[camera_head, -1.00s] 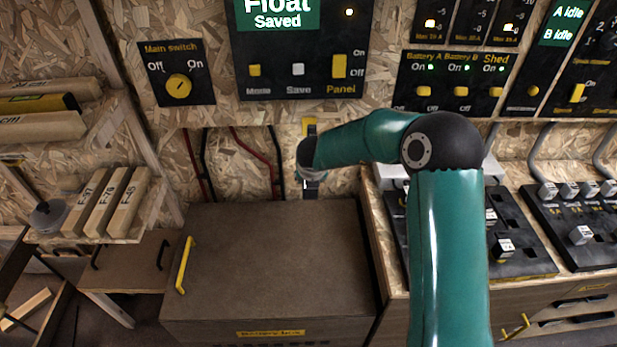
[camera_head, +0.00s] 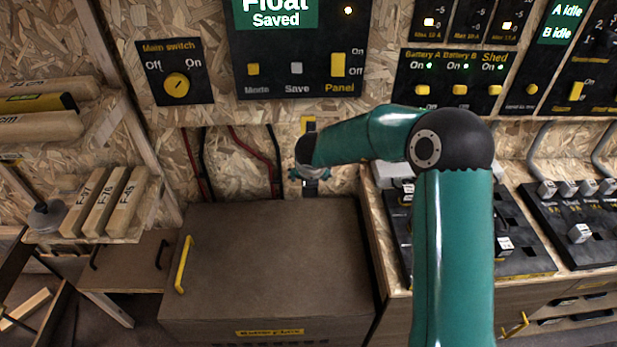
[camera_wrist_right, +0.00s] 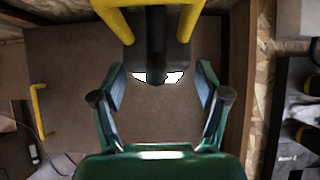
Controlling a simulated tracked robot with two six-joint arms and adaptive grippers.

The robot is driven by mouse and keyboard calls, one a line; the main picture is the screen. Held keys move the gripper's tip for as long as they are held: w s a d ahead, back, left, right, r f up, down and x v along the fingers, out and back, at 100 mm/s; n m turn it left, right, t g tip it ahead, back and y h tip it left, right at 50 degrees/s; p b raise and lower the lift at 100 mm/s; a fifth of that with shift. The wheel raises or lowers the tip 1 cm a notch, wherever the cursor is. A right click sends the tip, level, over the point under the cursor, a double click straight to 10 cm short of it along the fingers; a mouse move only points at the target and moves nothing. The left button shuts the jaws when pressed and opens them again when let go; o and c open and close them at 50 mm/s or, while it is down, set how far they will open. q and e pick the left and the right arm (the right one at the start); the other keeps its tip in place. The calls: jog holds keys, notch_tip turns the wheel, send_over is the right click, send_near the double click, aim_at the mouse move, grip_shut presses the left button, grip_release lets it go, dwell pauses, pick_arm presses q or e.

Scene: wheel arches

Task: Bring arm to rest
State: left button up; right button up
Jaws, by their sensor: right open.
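My right arm (camera_head: 452,250) reaches up from the bottom right of the head view and bends left at its black elbow. My right gripper (camera_head: 310,185) hangs over the back of the brown box, small and partly hidden by its wrist. In the right wrist view the right gripper (camera_wrist_right: 160,88) has its two fingers wide apart. A black block with a yellow handle (camera_wrist_right: 155,55) shows beyond and between the fingertips, with gaps on both sides. My left gripper is not in view.
The brown battery box (camera_head: 270,255) with a yellow handle (camera_head: 184,265) is below the gripper. Panels with switches, including the main switch (camera_head: 176,85), are on the wall behind. Control consoles (camera_head: 520,230) stand right of the box. Wooden blocks (camera_head: 105,205) sit on a left shelf.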

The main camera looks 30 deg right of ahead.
jog(key=v, duration=1)
jog(key=s+a+f+n+g+p, duration=0.1)
jog(key=s+a+f+n, duration=0.15)
jog(key=f+n, duration=0.45)
jog(key=s+a+f+n+g+y+p, duration=0.15)
jog(key=s+f+n, duration=0.25)
jog(key=f, duration=0.5)
jog(key=s+a+f+n+h+p, duration=0.1)
jog(key=s+a+f+n, duration=0.25)
jog(key=f+n, duration=0.4)
jog(key=s+a+f+n+g+y, duration=0.1)
jog(key=s+a+f+n+y, duration=0.1)
jog(key=s+a+n, duration=0.5)
jog(key=s+a+f+n+g+y, duration=0.1)
jog(key=s+a+n+y, duration=0.4)
jog(key=n, duration=0.9)
jog(key=shift+s+a+f+n, duration=0.35)
jog(key=shift+s+a+f, duration=0.6)
jog(key=shift+a, duration=0.1)
